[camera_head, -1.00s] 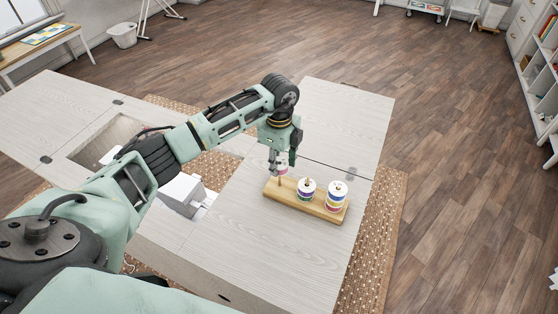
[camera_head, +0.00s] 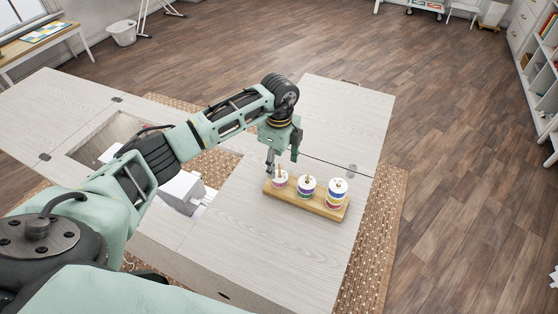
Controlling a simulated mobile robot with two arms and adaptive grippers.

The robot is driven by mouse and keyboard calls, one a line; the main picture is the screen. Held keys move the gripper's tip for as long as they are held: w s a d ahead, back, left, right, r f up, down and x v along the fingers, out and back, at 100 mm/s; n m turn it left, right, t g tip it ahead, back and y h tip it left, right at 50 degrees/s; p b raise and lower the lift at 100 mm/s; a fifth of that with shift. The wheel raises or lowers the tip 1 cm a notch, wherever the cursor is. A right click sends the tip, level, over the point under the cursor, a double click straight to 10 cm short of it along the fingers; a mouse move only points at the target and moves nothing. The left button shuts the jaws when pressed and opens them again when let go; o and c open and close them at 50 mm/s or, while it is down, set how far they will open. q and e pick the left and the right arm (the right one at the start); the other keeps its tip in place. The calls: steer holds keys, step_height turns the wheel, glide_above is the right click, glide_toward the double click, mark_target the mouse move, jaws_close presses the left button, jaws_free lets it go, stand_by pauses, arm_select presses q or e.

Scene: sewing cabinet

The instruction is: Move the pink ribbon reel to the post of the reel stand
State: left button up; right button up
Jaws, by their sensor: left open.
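The pink ribbon reel (camera_head: 281,183), white-topped with a pink band, sits low around the left post of the wooden reel stand (camera_head: 321,210). The post's tip sticks up through it. My left gripper (camera_head: 282,163) is open and empty, with its fingers just behind and above the reel, apart from it as far as I can tell. Stacked reels with green and purple bands (camera_head: 306,190) are on the middle post. A taller stack with blue, yellow and pink bands (camera_head: 336,195) is on the right post. My right gripper is not in view.
The stand rests on the pale wooden cabinet top (camera_head: 255,240), which is clear in front of it. A white sewing machine (camera_head: 182,190) sits in the cabinet's opening to the left. A woven rug (camera_head: 385,230) lies below.

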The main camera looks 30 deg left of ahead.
arm_select(q)
steer(key=shift+r, duration=0.35)
step_height(320, 180, up, 11)
steer(key=shift+r, duration=0.15)
stand_by(0.7)
